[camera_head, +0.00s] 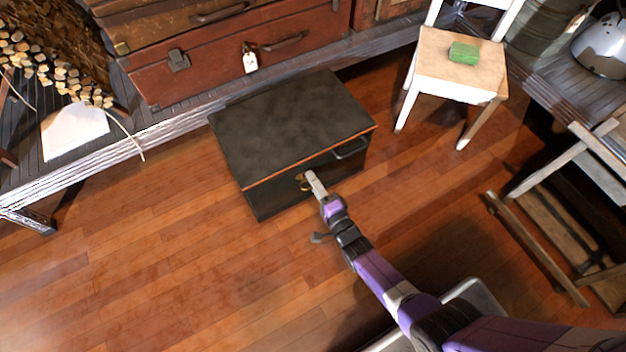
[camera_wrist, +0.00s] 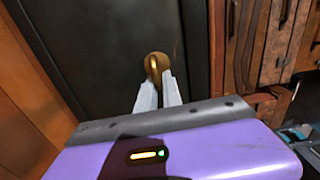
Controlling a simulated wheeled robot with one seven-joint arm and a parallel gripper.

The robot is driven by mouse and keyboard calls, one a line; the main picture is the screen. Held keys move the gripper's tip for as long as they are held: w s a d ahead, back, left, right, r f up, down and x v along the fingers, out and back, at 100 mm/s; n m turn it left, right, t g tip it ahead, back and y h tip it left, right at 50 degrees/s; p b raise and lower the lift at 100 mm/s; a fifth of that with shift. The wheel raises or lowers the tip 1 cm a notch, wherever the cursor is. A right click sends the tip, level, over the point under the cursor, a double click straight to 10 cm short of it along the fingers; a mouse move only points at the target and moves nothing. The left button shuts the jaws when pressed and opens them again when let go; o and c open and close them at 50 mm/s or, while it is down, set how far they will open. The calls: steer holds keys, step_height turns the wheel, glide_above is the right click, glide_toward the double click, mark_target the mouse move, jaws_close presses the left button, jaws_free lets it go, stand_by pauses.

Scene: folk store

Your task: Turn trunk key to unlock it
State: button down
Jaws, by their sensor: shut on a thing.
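A dark trunk (camera_head: 285,125) with a closed lid and an orange-brown edge strip stands on the wooden floor. A black handle (camera_head: 350,149) is on its front face. A brass key (camera_head: 303,183) is at the trunk's front, left of the handle. In the wrist view the round brass key (camera_wrist: 156,64) shows against the dark trunk front (camera_wrist: 105,50). My gripper (camera_head: 312,180) reaches the trunk's front. In the wrist view its two pale fingers (camera_wrist: 160,85) are shut on the key. The key's shaft and the keyhole are hidden.
A low grey shelf (camera_head: 190,122) with brown suitcases (camera_head: 240,60) runs behind the trunk. A white chair (camera_head: 450,85) with a green block (camera_head: 464,52) stands at the back right. Wooden furniture is at the right. The floor (camera_head: 130,240) at the left is clear.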

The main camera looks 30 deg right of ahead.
steer(key=shift+s+f, duration=0.15)
stand_by(0.4)
steer(key=c, duration=1.5)
jaws_free()
steer(key=s+p, duration=0.2)
steer(key=s, duration=0.5)
steer(key=shift+s+p, duration=0.35)
steer(key=shift+p, duration=0.05)
